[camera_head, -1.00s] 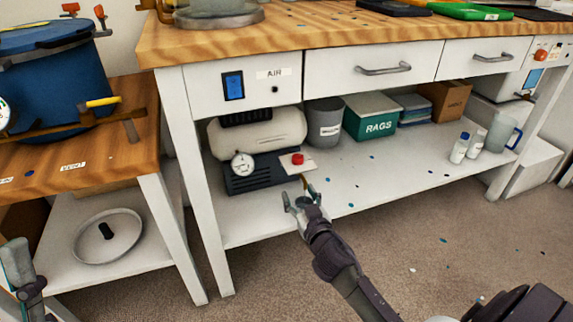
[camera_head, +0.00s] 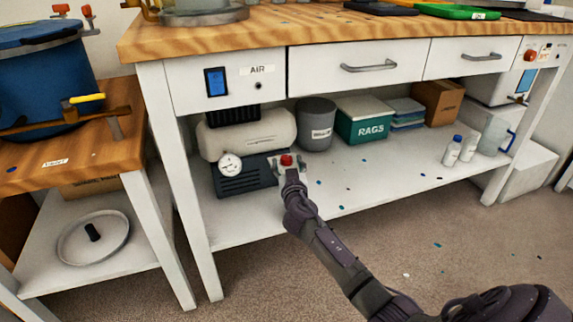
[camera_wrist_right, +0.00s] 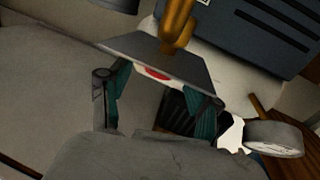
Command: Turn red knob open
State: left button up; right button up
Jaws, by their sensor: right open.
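The red knob (camera_head: 286,160) sits on a pale plate beside the compressor (camera_head: 247,134) on the lower shelf. In the right wrist view, part of the red knob (camera_wrist_right: 155,73) shows at the edge of a grey plate (camera_wrist_right: 150,52), with a brass fitting (camera_wrist_right: 178,28) beyond it. My right gripper (camera_head: 286,172) is right at the knob in the head view, partly covering the plate. In the wrist view its open fingers (camera_wrist_right: 160,90) stand on either side of the red part. Whether they touch it, I cannot tell. My left gripper is not in view.
A grey bin (camera_head: 316,128) and a green rags box (camera_head: 363,121) stand right of the compressor. The workbench top and drawers (camera_head: 358,68) overhang the shelf. The shelf's front right (camera_head: 390,177) is mostly clear apart from small chips.

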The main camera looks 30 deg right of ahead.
jog(key=shift+x, duration=1)
